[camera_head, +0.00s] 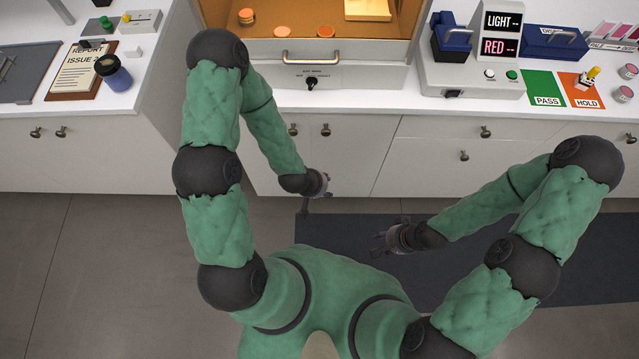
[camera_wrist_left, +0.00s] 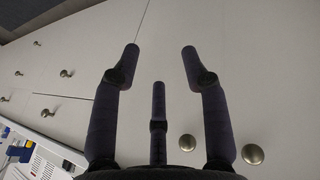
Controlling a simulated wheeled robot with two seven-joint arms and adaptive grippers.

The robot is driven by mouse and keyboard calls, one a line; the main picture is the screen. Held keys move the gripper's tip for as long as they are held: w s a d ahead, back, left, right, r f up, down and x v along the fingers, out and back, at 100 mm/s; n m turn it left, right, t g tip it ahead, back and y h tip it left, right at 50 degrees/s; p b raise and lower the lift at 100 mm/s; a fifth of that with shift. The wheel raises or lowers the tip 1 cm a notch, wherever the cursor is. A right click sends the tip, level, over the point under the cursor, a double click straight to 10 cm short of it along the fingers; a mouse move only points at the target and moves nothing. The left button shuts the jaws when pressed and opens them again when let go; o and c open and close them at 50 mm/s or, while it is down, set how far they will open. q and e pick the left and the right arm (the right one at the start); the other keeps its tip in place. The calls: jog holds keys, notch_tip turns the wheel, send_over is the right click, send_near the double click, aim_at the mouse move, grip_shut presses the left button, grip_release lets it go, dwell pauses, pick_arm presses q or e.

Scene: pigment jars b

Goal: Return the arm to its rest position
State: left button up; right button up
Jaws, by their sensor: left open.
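My left gripper (camera_head: 318,188) hangs in front of the white cabinet doors, below the counter, at the end of my green left arm. In the left wrist view its dark fingers (camera_wrist_left: 160,52) are spread apart with nothing between them, and the cabinet front lies behind them. My right gripper (camera_head: 390,240) is above the dark floor mat, to the right of the left one and lower in the picture. It is small in the head view, and I cannot tell how far its fingers are apart. No held object shows in it.
White cabinets (camera_head: 430,155) with round knobs stand ahead. The orange-lit booth (camera_head: 300,50) holds several jars. The light box (camera_head: 470,78), green PASS card (camera_head: 541,86) and orange HOLD card (camera_head: 577,88) are on the right counter. A clipboard (camera_head: 75,80) lies left. The dark mat (camera_head: 500,285) is clear.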

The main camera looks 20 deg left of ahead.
pick_arm(q)
jog(key=s+d+f+m+g+h, duration=0.1)
jog(key=s+d+f+m+g, duration=0.1)
jog(key=s, duration=0.8)
jog(key=shift+d+f+m+g+h, duration=0.2)
jog(key=shift+d+m+g+h, duration=0.15)
jog(key=shift+d+g, duration=0.6)
